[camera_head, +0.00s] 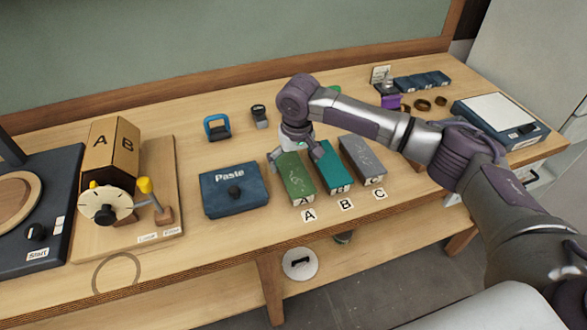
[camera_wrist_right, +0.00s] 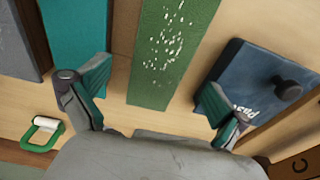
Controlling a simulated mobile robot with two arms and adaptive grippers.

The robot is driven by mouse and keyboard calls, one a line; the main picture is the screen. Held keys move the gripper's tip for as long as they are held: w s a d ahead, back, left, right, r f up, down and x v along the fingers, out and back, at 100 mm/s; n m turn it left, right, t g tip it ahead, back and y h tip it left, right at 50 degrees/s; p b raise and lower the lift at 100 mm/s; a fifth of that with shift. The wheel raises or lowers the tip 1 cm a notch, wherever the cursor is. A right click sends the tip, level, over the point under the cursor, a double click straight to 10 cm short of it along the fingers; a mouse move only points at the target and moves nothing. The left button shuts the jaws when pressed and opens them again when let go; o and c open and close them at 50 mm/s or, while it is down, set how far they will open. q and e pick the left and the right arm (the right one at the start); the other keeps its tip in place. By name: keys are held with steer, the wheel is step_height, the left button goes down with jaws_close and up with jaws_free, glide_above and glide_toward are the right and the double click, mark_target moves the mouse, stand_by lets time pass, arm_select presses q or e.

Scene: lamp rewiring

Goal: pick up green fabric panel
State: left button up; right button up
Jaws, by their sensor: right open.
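The green fabric panel (camera_head: 297,184) is dark green with pale specks. It lies behind the label A, left-most in a row of three panels, and also shows in the right wrist view (camera_wrist_right: 160,60). My right gripper (camera_head: 295,157) is above its far end, fingers open. In the right wrist view my right gripper (camera_wrist_right: 155,88) has one finger on each side of the panel, with nothing visible between them but the panel below. I cannot tell the height left. My left gripper is not in view.
A teal panel (camera_head: 335,172) and a grey panel (camera_head: 363,162) lie close to its right. The dark blue Paste box (camera_head: 233,194) is to its left. The table's front edge has free room.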

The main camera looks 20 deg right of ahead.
steer(key=shift+w+f, duration=0.25)
steer(key=shift+f, duration=0.8)
steer(key=shift+s, duration=0.1)
steer(key=c, duration=1.2)
steer(key=shift+r, duration=0.15)
